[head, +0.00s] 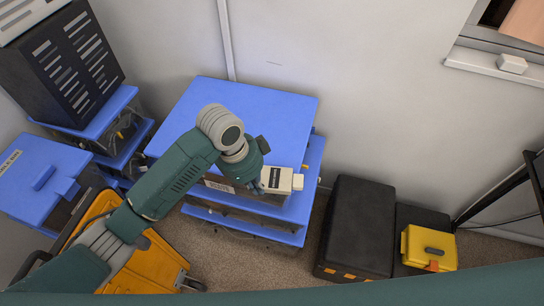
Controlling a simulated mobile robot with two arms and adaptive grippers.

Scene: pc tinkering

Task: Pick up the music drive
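A small white box with a dark label (284,182) is at the front right edge of the blue table (285,112). It looks like a drive, but the label is too small to read, so I cannot confirm that it is the music drive. My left arm reaches over the table from the left. My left gripper (260,186) is at the left end of the white box, close to or touching it. The fingers are mostly hidden by the wrist, so I cannot tell whether they grip it. My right gripper is not in view.
A dark slotted case (62,62) and a blue-lidded box (45,180) stand at the left, with an orange case (165,265) below. A black case (358,228) and a yellow box (428,248) are at the right. The table's back is clear, against the wall.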

